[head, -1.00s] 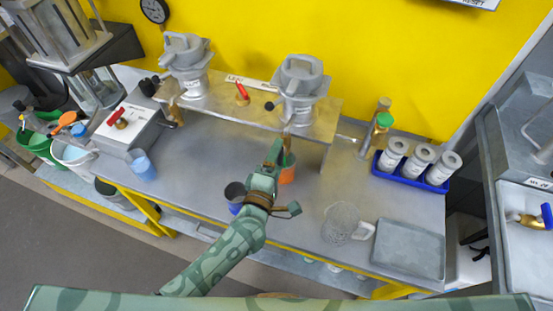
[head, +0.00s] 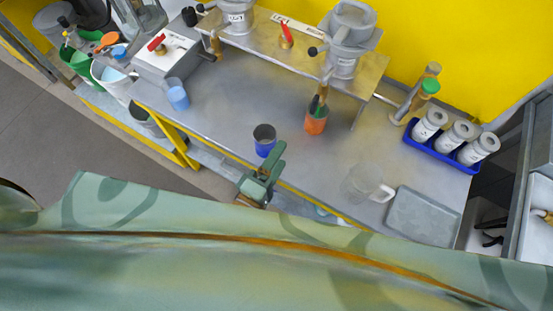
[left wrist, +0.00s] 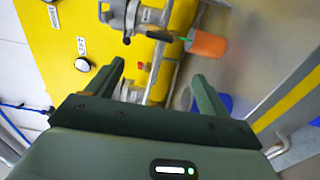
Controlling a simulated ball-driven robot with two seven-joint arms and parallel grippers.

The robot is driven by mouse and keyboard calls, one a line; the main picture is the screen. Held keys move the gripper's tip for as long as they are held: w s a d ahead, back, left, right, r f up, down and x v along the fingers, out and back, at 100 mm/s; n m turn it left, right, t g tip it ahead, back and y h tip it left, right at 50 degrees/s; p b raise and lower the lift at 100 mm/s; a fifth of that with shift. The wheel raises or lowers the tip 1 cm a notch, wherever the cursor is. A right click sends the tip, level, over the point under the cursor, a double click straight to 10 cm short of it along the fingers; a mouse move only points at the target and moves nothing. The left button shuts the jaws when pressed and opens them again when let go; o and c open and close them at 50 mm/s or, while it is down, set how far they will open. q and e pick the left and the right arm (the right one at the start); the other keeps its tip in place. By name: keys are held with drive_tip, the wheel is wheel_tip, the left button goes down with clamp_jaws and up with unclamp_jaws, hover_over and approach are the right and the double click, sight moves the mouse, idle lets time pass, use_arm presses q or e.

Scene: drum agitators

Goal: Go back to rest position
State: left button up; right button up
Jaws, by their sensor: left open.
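My left gripper (head: 266,170) is open and empty near the front edge of the steel table, just in front of the blue cup. In the left wrist view its two fingers (left wrist: 158,84) stand apart with nothing between them. The blue cup with a dark inside (head: 264,141) stands at the table's front. An orange cup (head: 316,122) stands behind it, under the right-hand drum unit (head: 342,64), with something green in it. It also shows in the left wrist view (left wrist: 207,45). My right gripper is not in view.
A clear mug (head: 364,186) and a grey tray (head: 423,212) are at the table's right front. A blue rack (head: 440,148) holds white canisters behind them. A light-blue cup (head: 176,96) stands at left. The table's middle is mostly clear.

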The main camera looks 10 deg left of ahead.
use_arm(q)
drive_tip(key=shift+s, duration=0.1)
idle(0.5)
drive_tip(key=s+a+f+m+g, duration=0.3)
drive_tip(key=f+m, duration=0.2)
drive_tip(key=f, duration=0.4)
drive_tip(key=s+a+f+m+g+y, duration=0.1)
drive_tip(key=s+a+f+m+g, duration=0.25)
drive_tip(key=f, duration=0.55)
drive_tip(key=s+a+f+m+g, duration=0.2)
drive_tip(key=s+f+m+g, duration=0.1)
drive_tip(key=f+m, duration=0.5)
drive_tip(key=s+a+f+g+y, duration=0.1)
drive_tip(key=s+a+f+g, duration=0.1)
drive_tip(key=s, duration=0.4)
drive_tip(key=s+a+f+m+g+y+b, duration=0.1)
drive_tip(key=s+a+f+g+y, duration=0.1)
drive_tip(key=s+a+f, duration=0.3)
drive_tip(key=s+a+f+m+g+y, duration=0.1)
drive_tip(key=s+a+f+g, duration=0.2)
drive_tip(key=s+f, duration=0.3)
drive_tip(key=shift+s+a+f+y+b, duration=0.25)
drive_tip(key=shift+s+a, duration=0.2)
drive_tip(key=shift+s, duration=0.5)
